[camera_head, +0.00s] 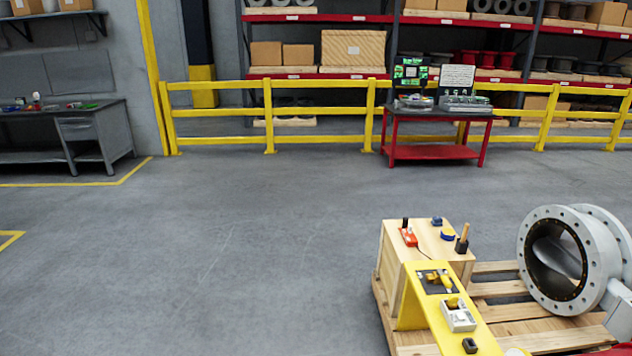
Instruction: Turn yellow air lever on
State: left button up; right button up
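A small yellow lever-like part (446,281) sits on a dark plate on top of a yellow bracket (412,307) at the lower right; it is too small to tell which way it points. A white box-like fitting (458,315) and a small black part (469,345) are further forward on the same bracket. A large grey flanged valve (548,295) lies to the right, cut off by the picture's edge. Neither of my grippers shows in the head view.
The bracket stands by a wooden crate (397,262) with a red tool (409,237) and other small items on top. Both rest on a wooden pallet (500,289). Grey floor (210,260) is open to the left. A red cart (433,152) and yellow railing (268,115) stand behind.

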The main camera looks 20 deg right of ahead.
aim_at(444, 278)
jog(key=i+l+z, duration=0.1)
jog(key=i+z, duration=0.2)
jog(key=z, duration=0.15)
jog(key=i+z, duration=0.25)
jog(key=z, duration=0.2)
jog(key=i+j+z, duration=0.15)
jog(key=i+z, duration=0.15)
jog(key=z, duration=0.15)
jog(key=i+j+z, duration=0.2)
jog(key=z, duration=0.25)
jog(key=i+j+z, duration=0.25)
jog(key=z, duration=0.2)
jog(key=i+j+z, duration=0.15)
jog(key=j+z, duration=0.3)
jog(key=i+j+z, duration=0.2)
jog(key=j+z, duration=0.3)
jog(key=j, duration=0.5)
jog(key=j+z, duration=0.45)
jog(key=j, duration=0.55)
